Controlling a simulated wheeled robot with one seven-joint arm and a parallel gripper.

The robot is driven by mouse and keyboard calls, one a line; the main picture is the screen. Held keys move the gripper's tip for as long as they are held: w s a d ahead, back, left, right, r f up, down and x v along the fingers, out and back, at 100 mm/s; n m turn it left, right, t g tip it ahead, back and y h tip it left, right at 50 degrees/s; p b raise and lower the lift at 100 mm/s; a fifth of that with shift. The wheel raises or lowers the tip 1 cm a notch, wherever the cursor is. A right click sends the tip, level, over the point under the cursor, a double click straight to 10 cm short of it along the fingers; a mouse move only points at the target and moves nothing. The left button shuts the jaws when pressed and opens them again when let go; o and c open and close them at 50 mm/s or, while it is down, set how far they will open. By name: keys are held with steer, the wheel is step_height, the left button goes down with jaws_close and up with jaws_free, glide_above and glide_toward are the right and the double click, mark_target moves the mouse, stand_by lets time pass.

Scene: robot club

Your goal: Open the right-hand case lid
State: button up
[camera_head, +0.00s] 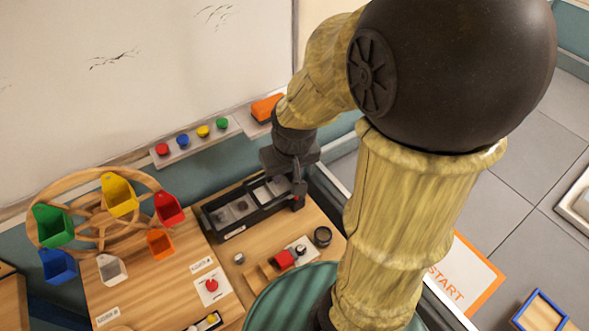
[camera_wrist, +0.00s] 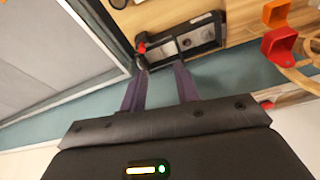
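A long black case (camera_head: 237,228) lies on the wooden board beside the wall. It has two grey window-like sections side by side, the right one (camera_head: 268,190) partly behind my gripper (camera_head: 298,183). My gripper is above the case's right end, close to a small red part (camera_head: 297,201). In the wrist view the case (camera_wrist: 186,42) lies beyond my fingertips, with the red part (camera_wrist: 142,48) at its left end. My gripper (camera_wrist: 160,72) has its two fingers apart with nothing between them. I cannot tell whether a finger touches the case, or how the lid stands.
A wooden wheel with colored bins (camera_head: 120,195) stands at left. Colored buttons (camera_head: 183,141) and an orange block (camera_head: 266,107) are on the ledge behind.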

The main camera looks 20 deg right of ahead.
steer(key=w+d+f+n+t+b, duration=0.1)
steer(key=w+d+f+b, duration=0.4)
steer(key=b, duration=0.8)
steer(key=w+d+f+n+b, duration=0.1)
steer(key=w+d+f+b, duration=0.4)
steer(key=w+b, duration=0.5)
steer(key=d+b, duration=0.2)
steer(key=b, duration=0.1)
steer(key=shift+t+y, duration=0.4)
steer(key=shift+d+f, duration=0.1)
steer(key=b+x, duration=0.3)
steer(key=x, duration=1.4)
steer(key=shift+f, duration=0.2)
steer(key=shift+c, duration=0.2)
jaws_close()
